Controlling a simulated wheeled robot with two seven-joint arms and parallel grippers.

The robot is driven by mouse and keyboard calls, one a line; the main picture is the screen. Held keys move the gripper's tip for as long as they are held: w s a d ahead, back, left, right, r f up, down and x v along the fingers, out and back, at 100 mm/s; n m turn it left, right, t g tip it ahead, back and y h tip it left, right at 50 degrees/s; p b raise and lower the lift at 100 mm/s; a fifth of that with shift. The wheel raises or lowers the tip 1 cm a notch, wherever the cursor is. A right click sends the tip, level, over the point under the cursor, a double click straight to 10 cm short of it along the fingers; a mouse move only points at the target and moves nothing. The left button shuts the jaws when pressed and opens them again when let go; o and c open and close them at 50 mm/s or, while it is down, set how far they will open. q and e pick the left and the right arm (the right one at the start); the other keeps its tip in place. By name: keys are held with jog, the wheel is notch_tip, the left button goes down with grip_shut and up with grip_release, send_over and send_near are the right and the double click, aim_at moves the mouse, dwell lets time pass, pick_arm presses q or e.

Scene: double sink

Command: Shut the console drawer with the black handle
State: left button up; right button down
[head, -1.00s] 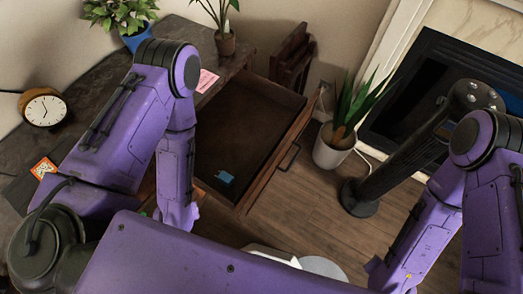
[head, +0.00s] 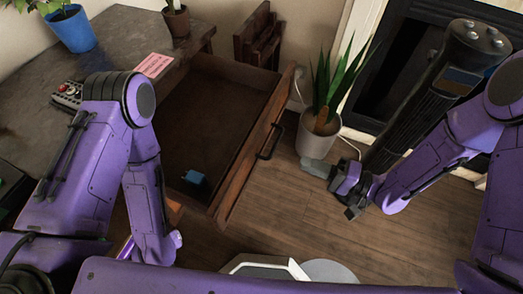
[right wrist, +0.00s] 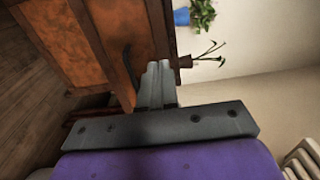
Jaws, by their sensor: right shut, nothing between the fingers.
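The console drawer (head: 190,130) is pulled well out of the dark console (head: 125,40) in the head view. Its wooden front (head: 240,175) faces right and carries a black handle (head: 268,143). My right gripper (head: 312,166) is shut and empty, to the right of the handle and apart from it, in front of the plant pot. In the right wrist view its shut fingers (right wrist: 158,78) point towards the wooden front (right wrist: 145,30), with the dark handle (right wrist: 127,62) just left of the fingertips. My left arm hangs before the drawer's near left side; its gripper does not show.
A small blue object (head: 195,178) lies in the drawer. A potted plant (head: 318,135) and a black tower (head: 425,100) stand right of the drawer. A pink note (head: 154,65) and a remote (head: 67,95) lie on the console. Wooden floor (head: 280,215) is clear before the drawer.

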aim_at(254, 145)
jog(key=x, duration=1.2)
jog(key=shift+a, duration=0.15)
jog(key=shift+a+p, duration=0.1)
jog(key=shift+p, duration=0.2)
